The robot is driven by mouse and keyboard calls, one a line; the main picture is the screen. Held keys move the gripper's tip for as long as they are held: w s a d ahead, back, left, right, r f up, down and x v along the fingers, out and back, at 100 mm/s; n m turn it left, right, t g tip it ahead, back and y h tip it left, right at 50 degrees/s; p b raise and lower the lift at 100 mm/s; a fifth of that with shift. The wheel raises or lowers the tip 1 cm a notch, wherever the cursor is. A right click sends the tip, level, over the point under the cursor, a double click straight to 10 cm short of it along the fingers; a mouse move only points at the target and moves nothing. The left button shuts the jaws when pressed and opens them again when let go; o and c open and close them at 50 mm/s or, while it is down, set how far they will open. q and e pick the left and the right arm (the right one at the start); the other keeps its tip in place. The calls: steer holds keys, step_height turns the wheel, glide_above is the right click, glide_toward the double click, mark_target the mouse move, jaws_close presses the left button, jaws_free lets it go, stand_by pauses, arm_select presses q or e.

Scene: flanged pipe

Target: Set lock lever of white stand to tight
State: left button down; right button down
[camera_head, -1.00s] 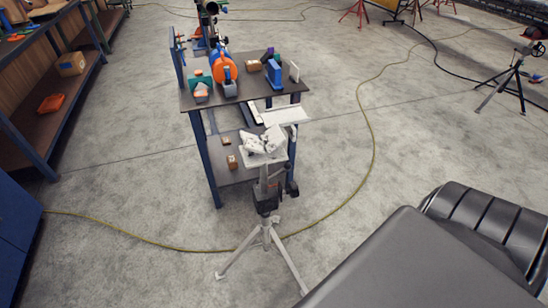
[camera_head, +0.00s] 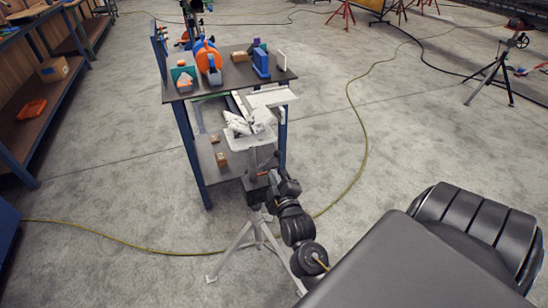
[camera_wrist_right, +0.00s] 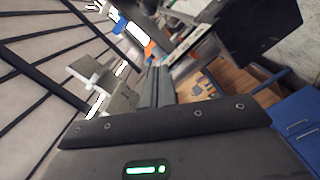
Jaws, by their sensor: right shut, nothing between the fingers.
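The white stand (camera_head: 245,236) is a tripod with pale spread legs, standing on the floor in front of the work table. Its white head (camera_head: 246,122) is tilted and sits at the top. My right gripper (camera_head: 254,166) is beside the upper column, below the head, and partly overlaps it in the head view. Its fingers (camera_wrist_right: 156,86) are together and empty in the right wrist view. The lock lever cannot be told apart from the column and gripper. I cannot tell whether the gripper touches it. My left gripper is not in view.
The dark table (camera_head: 220,84) behind the stand carries a blue-and-orange machine (camera_head: 207,60) and blocks. Its lower shelf holds small brown boxes (camera_head: 221,159). A yellow hose (camera_head: 362,150) crosses the floor. Open floor lies right of the stand; another tripod (camera_head: 491,78) stands farther off.

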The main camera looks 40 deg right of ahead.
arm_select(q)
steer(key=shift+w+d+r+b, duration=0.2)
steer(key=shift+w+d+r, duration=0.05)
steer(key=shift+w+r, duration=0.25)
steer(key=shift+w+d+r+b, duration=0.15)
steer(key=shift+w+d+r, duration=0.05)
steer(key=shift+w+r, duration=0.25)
arm_select(e)
steer(key=w+d+f, duration=0.2)
steer(key=w+d, duration=0.5)
steer(key=w, duration=0.1)
steer(key=shift+w+d+f, duration=0.15)
steer(key=shift+w+f, duration=0.05)
steer(key=shift+w, duration=0.15)
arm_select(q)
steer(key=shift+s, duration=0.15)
